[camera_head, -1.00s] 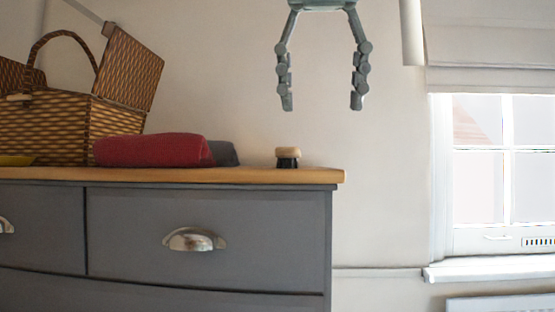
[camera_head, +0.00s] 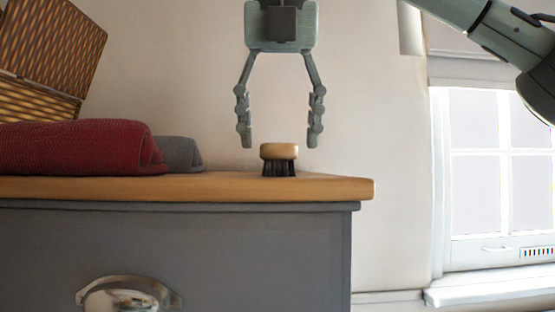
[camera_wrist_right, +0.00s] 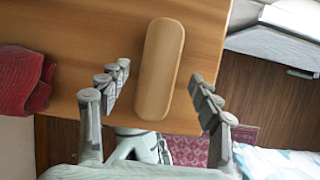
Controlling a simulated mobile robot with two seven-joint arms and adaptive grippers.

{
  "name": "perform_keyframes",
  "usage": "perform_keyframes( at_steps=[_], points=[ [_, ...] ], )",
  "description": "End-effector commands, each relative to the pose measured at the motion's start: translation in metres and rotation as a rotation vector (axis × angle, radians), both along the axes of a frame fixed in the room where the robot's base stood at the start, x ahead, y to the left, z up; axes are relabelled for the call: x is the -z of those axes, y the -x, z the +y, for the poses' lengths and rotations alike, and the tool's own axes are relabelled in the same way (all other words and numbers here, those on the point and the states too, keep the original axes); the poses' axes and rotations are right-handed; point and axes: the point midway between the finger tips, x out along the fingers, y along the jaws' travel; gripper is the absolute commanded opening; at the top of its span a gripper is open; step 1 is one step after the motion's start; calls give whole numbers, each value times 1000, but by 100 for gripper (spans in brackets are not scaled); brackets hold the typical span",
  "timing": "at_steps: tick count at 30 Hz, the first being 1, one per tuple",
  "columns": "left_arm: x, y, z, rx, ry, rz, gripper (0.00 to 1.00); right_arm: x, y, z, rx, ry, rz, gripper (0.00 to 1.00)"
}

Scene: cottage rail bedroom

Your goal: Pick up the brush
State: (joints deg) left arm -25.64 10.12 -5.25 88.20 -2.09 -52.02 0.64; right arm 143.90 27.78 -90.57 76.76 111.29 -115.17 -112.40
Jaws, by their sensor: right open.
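The brush (camera_head: 279,158) has a light wooden back and dark bristles. It stands bristles down on the dresser's wooden top (camera_head: 225,187), near the right end. My right gripper (camera_head: 279,142) points down over it, open and empty, with a finger to either side and the tips about level with or just above the brush's top. In the right wrist view, the brush back (camera_wrist_right: 159,68) is a long rounded wooden shape lying between and beyond the open fingers (camera_wrist_right: 160,100). I see no contact. My left gripper is not in view.
A folded red cloth (camera_head: 75,147) and a grey cloth (camera_head: 180,154) lie left of the brush. The dresser top ends just right of the brush. A window (camera_head: 500,165) is at the right.

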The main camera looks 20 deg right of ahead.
Motion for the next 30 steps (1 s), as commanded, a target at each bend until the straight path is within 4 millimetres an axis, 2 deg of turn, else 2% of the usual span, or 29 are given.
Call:
perform_keyframes(
  at_steps=[3, 6, 18, 30],
  points=[
    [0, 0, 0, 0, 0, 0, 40, 17, -7, -1, -2, 0, 4, 64],
    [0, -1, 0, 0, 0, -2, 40, 25, -10, -2, -1, -1, 1, 64],
    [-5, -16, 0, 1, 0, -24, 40, 26, -11, -2, 0, -1, 0, 64],
    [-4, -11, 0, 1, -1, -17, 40, 31, -11, -2, 0, 0, 1, 64]
  ],
)
